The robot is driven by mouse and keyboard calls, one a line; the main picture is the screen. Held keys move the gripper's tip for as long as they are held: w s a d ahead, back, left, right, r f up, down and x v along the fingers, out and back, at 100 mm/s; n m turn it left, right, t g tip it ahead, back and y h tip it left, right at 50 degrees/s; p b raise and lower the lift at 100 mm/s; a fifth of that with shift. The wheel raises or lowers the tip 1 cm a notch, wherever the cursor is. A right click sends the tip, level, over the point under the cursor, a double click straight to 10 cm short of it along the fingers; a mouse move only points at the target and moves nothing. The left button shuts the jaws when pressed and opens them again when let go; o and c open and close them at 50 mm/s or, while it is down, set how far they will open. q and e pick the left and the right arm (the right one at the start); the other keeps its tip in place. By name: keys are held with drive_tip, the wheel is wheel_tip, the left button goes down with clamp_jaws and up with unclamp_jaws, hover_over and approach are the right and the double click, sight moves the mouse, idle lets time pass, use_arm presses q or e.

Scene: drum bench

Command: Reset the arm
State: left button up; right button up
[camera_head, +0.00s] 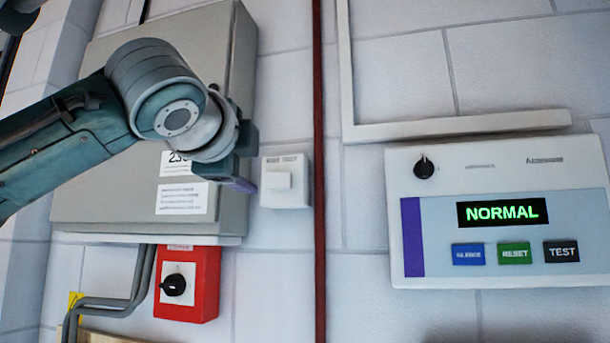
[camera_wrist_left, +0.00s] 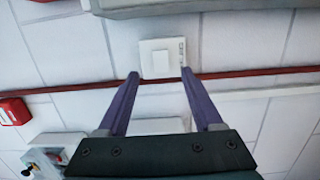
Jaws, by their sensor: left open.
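My left arm comes in from the left in the head view. My left gripper (camera_head: 243,172) is in front of the right edge of the grey cabinet, just left of a small white wall switch (camera_head: 285,182). In the left wrist view the two purple fingers of the gripper (camera_wrist_left: 160,73) are spread apart with nothing between them. The white switch (camera_wrist_left: 162,57) shows just beyond the fingertips; whether they touch it I cannot tell. My right gripper is not in view.
A grey cabinet (camera_head: 90,190) is partly covered by my arm. Below it is a red box (camera_head: 207,285) with a black knob. A red pipe (camera_head: 319,240) runs vertically. At right, a white panel (camera_head: 435,165) reads NORMAL above blue, green RESET and black TEST buttons.

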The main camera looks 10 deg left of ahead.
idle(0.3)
use_arm(q)
drive_tip(key=s+d+f+n+g+h, duration=0.15)
drive_tip(key=s+f+n+g, duration=0.35)
drive_tip(key=f, duration=1)
drive_tip(key=s+d+f+n+g+h, duration=0.1)
drive_tip(key=s+d+f+n+g, duration=0.15)
drive_tip(key=s+f, duration=0.8)
drive_tip(key=s+a+f+n+g, duration=0.2)
drive_tip(key=s+f+n+g, duration=0.1)
drive_tip(key=s+f, duration=0.6)
drive_tip(key=s+a+f+n+g, duration=0.2)
drive_tip(key=s+f+n+g, duration=0.2)
drive_tip(key=s+f, duration=0.4)
drive_tip(key=s, duration=0.3)
drive_tip(key=shift+f+y, duration=0.35)
drive_tip(key=shift+f, duration=0.05)
drive_tip(key=shift+n, duration=0.25)
